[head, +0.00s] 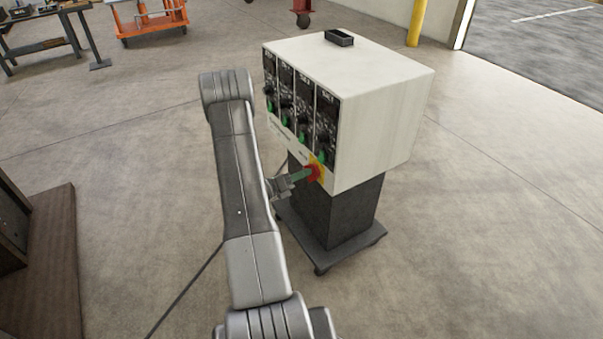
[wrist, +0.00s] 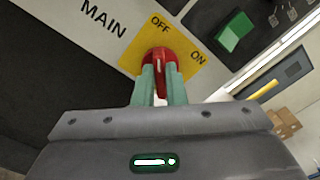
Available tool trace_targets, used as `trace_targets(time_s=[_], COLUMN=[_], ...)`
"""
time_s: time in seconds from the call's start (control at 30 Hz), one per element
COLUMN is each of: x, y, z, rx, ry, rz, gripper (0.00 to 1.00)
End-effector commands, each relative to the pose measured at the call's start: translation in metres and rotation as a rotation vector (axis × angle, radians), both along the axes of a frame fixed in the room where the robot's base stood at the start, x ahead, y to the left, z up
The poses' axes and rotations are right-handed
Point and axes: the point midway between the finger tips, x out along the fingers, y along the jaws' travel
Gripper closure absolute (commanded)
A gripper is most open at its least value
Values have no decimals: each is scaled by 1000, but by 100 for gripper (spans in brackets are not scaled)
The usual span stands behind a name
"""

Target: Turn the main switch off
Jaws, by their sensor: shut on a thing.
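The main switch is a red knob (wrist: 158,58) on a yellow plate (wrist: 188,68) marked OFF and ON, beside the word MAIN on the white panel. In the head view the red knob (head: 313,173) sits low on the front of the white cabinet (head: 375,110). My gripper (head: 296,177) reaches it from the left. In the wrist view its two green fingers (wrist: 158,80) are shut on the knob, one on each side. A white mark on the knob runs roughly up the picture, with OFF above it and ON to the right. The fingers hide part of the knob.
Above the switch is a row of black control modules (head: 300,110) with green switches. The cabinet stands on a dark pedestal (head: 345,205) with a wheeled base. A small black tray (head: 339,38) lies on top. An orange cart (head: 150,20) stands behind. Floor to the right is clear.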

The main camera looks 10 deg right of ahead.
Motion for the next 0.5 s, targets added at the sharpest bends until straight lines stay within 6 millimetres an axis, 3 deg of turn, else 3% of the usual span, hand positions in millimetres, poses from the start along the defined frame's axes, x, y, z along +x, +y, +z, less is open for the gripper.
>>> trace_targets(time_s=[0.47, 0.5], x=[0, 0], y=[0, 0], z=[-1, -1], rx=[-3, -3], ry=[13, 13], rz=[1, 1], gripper=[100, 81])
